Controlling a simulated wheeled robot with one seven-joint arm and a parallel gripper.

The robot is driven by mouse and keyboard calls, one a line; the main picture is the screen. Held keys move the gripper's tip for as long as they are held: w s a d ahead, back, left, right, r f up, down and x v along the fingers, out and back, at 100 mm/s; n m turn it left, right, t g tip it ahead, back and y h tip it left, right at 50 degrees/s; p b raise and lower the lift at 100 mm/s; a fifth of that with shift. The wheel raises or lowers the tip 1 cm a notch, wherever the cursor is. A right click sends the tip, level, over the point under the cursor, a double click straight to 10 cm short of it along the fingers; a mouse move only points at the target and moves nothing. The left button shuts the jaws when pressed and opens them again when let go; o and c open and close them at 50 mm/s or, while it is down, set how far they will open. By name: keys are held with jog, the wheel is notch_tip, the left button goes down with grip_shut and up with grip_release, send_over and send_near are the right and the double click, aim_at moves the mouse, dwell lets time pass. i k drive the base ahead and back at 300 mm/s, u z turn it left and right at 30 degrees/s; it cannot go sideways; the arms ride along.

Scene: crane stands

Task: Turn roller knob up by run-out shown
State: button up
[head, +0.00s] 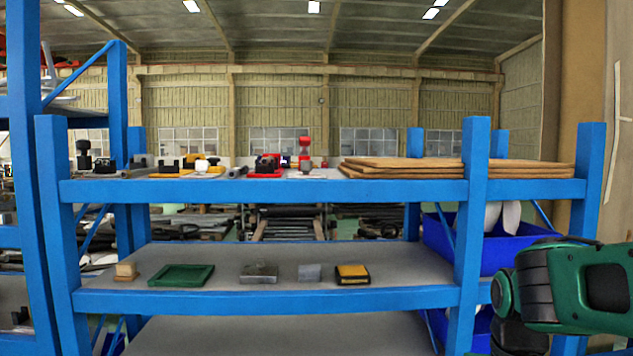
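The upper shelf (270,190) of a blue rack holds a row of small devices, and I cannot tell which one carries the roller knob or a run-out display. At its left end is a black knobbed device (84,155). Near the middle are a red device with black parts (267,166) and, right of it, an upright device with a red top (305,150). Any reading is too small to make out. My green and black arm shows at the lower right, apart from these devices; my gripper is outside the picture.
Brown boards (450,167) lie on the right of the upper shelf. The middle shelf (220,300) holds a green tray (181,275), grey blocks (259,273) and a yellow-black block (352,274). Its right part is bare. Blue posts (474,230) rise beside my arm.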

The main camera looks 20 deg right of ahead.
aim_at(306, 166)
jog(key=z, duration=0.1)
jog(key=i, duration=1)
jog(key=u, duration=0.1)
